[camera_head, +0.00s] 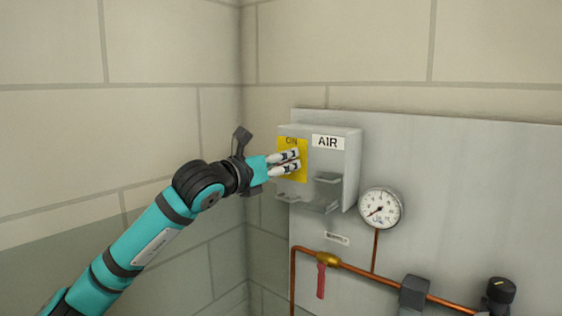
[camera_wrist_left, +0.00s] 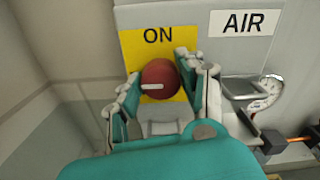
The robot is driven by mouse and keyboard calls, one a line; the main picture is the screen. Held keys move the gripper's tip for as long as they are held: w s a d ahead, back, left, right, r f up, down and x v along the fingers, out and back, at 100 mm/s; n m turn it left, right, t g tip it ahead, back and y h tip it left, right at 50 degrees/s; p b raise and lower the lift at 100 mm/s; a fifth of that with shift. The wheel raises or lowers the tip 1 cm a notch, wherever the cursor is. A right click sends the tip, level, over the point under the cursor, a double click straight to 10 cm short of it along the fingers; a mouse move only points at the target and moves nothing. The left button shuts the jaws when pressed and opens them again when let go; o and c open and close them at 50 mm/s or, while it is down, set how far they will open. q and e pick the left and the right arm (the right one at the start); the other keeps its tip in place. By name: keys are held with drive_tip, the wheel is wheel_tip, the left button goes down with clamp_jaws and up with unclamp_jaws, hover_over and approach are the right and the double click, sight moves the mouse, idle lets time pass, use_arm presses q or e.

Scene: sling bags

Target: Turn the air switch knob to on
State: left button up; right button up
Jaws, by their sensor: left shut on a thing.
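The air switch box (camera_head: 350,160) is a grey housing on a wall panel, with an "AIR" label (camera_head: 328,142) and a yellow plate (camera_head: 291,145) marked "ON". In the left wrist view a round red knob (camera_wrist_left: 160,78) sits on the yellow plate (camera_wrist_left: 134,48), below the word "ON". A white pointer on the knob points left in that view. My left gripper (camera_head: 298,162) is at the yellow plate, and its fingers stand on either side of the knob, shut on it. In the head view the fingers hide the knob. My right gripper is not in view.
A round gauge (camera_head: 380,208) sits right of the box. Below run a copper pipe (camera_head: 350,272), a red-handled valve (camera_head: 321,280) and a black knob (camera_head: 501,290). Grey ledges (camera_head: 325,205) jut out under the plate. A block wall stands close at left.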

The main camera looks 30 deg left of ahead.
use_arm(q)
drive_tip(key=m+b, duration=0.2)
drive_tip(key=m, duration=0.1)
drive_tip(key=shift+f+b, duration=0.1)
drive_tip(key=shift+b, duration=0.25)
drive_tip(key=m+b, duration=0.2)
drive_tip(key=m, duration=0.2)
drive_tip(key=shift+d+m, duration=0.1)
drive_tip(key=shift+m, duration=0.3)
drive_tip(key=m+b, duration=0.1)
drive_tip(key=m, duration=0.4)
drive_tip(key=shift+d+m, duration=0.1)
drive_tip(key=shift+m, duration=2.4)
drive_tip(key=o, duration=1.2)
